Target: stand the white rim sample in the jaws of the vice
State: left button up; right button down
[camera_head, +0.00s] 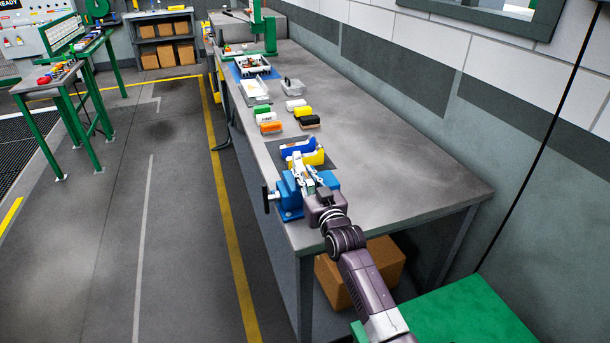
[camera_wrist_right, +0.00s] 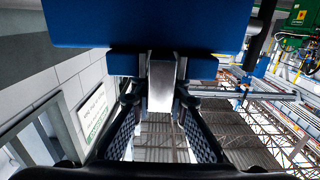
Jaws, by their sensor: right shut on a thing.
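The blue vice (camera_head: 289,203) is fixed at the near left corner of the workbench, and its blue body (camera_wrist_right: 150,22) fills the top of the right wrist view. My right gripper (camera_head: 309,184) is over the vice in the head view. In the wrist view its two fingers (camera_wrist_right: 160,112) are shut on a pale piece, the white rim sample (camera_wrist_right: 161,84). The sample's far end lies between the two blue jaws of the vice. I cannot tell whether the jaws touch it. In the head view the sample is hard to make out beside the gripper. My left gripper is not in view.
Blue (camera_head: 294,147) and yellow (camera_head: 312,158) pieces lie on a dark mat just behind the vice. Several coloured blocks, a clear box (camera_head: 292,86) and a tray (camera_head: 253,66) stand farther back. The bench's right side (camera_head: 400,170) is clear. A green surface (camera_head: 465,320) is at lower right.

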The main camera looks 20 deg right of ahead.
jog(key=shift+r, duration=0.35)
jog(key=c, duration=1.8)
grip_release()
jog(key=shift+c, duration=0.2)
jog(key=shift+s+f, duration=0.1)
jog(key=shift+f, duration=0.45)
jog(key=s, duration=1.2)
jog(key=shift+d+r, duration=0.2)
jog(key=shift+r, duration=0.2)
